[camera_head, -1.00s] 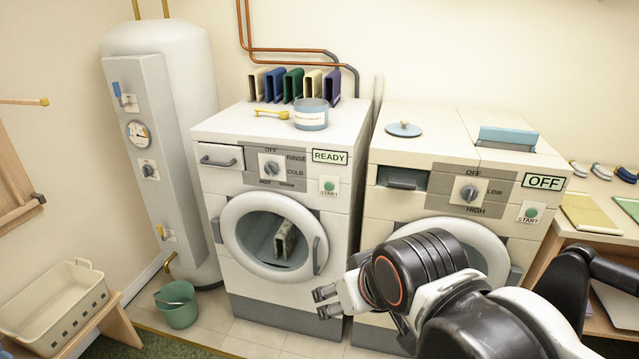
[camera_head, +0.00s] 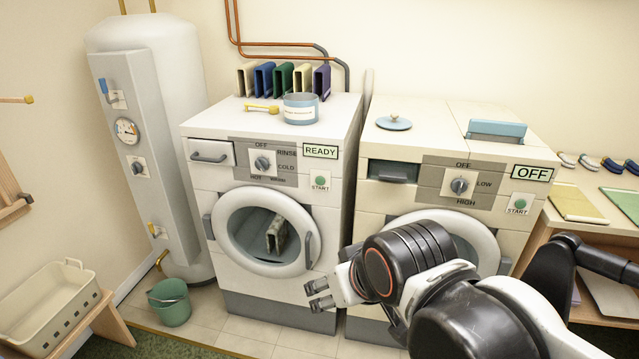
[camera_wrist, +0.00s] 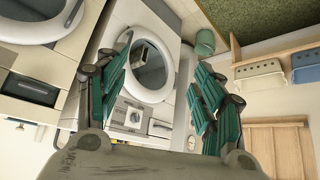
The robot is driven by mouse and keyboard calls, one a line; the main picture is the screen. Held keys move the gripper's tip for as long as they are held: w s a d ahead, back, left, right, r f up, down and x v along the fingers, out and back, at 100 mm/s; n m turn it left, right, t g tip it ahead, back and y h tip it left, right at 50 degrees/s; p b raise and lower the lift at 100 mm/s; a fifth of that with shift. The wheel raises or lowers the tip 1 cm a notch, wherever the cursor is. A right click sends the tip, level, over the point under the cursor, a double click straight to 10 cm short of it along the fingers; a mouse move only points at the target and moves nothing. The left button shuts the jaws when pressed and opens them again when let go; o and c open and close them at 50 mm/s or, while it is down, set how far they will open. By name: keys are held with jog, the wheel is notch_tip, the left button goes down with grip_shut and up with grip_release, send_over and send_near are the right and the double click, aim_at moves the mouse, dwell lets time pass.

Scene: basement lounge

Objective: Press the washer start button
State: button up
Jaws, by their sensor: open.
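The left machine (camera_head: 235,240) is white, with a READY display (camera_head: 320,151) and a round window in its closed door (camera_head: 262,232). A folded cloth-like item shows inside. Its green START button (camera_head: 320,181) sits on a white plate below the display. The right machine (camera_head: 400,205) has an OFF display (camera_head: 532,173) and its own green START button (camera_head: 520,203). My gripper (camera_head: 318,296) is in front of the left machine's lower right, below and apart from its START button. In the wrist view my gripper (camera_wrist: 165,100) is open and empty, its teal-padded fingers spread before the left machine.
A desk (camera_head: 585,235) is at right. Space before the left machine's panel is clear.

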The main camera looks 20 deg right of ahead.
jog(key=c, duration=0.4)
jog(key=shift+w+r, duration=0.2)
jog(key=shift+r, duration=0.05)
jog(key=c, duration=0.5)
jog(key=shift+w+d+r+n+p, duration=0.2)
jog(key=shift+w+r+n+p, duration=0.3)
jog(key=shift+w+r+n, duration=0.4)
grip_shut()
jog(key=w+d+r+n+g+h+p, duration=0.1)
jog(key=w+d+r+n+p, duration=0.2)
jog(key=w+n, duration=0.5)
jog(key=w+d+r+n+g+p, duration=0.15)
jog(key=w+r+n, duration=0.25)
jog(key=w, duration=0.7)
jog(key=w+d+f+n+p, duration=0.2)
jog(key=w+f+n, duration=0.1)
jog(key=w+n, duration=0.2)
jog(key=w+d+f+n+h+p, duration=0.1)
jog(key=w+d+f+n+p, duration=0.1)
jog(key=w+n, duration=0.3)
jog(key=w+d+f+n+g+p, duration=0.1)
jog(key=w+d+f+n+p, duration=0.2)
jog(key=w, duration=0.8)
jog(key=shift+f+n+h, duration=0.3)
jog(key=shift+f+n, duration=0.45)
jog(key=shift+n, duration=0.25)
